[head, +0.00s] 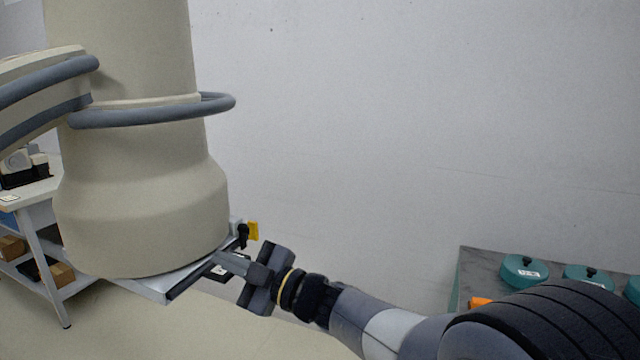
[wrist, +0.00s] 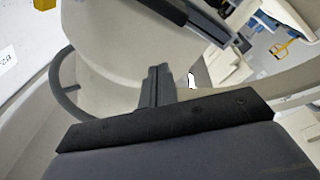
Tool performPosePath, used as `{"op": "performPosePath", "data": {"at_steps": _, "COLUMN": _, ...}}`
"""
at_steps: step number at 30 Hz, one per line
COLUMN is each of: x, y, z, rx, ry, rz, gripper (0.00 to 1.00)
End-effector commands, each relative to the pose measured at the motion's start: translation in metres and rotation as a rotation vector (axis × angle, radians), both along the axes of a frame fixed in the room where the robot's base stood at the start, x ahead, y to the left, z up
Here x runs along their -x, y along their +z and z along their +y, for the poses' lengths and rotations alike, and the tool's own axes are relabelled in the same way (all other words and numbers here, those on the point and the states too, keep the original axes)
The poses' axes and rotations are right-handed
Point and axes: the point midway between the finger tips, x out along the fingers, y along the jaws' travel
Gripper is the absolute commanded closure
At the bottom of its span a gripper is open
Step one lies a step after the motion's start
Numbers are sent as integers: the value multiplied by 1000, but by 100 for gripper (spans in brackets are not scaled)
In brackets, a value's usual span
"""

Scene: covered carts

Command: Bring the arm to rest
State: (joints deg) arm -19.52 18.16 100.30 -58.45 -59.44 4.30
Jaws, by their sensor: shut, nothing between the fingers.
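My gripper (head: 222,260) is at the end of my arm, which reaches in from the lower right of the head view. Its fingers are shut with nothing between them; the closed pair also shows in the wrist view (wrist: 158,84). In the head view the fingertips are close to the edge of a pale board (head: 170,285) under a large beige machine body (head: 140,215). I cannot tell whether they touch it. The beige body also fills much of the wrist view (wrist: 110,50), behind the fingers.
A yellow part (head: 253,230) and a small black part stand by the board's corner. At the right is a dark-topped cart (head: 480,262) with teal round lids (head: 524,270) and an orange item (head: 480,302). A shelved bench (head: 38,225) with boxes stands left. The wall behind is bare.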

Motion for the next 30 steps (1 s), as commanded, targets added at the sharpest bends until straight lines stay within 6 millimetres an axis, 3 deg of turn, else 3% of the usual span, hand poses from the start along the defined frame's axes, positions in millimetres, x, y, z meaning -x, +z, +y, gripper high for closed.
{"op": "performPosePath", "data": {"at_steps": 12, "x": -17, "y": 8, "z": 43, "rx": 0, "ry": 2, "rz": 1, "gripper": 100}}
{"op": "performPosePath", "data": {"at_steps": 30, "x": -15, "y": 9, "z": 44, "rx": 5, "ry": -14, "rz": 2, "gripper": 100}}
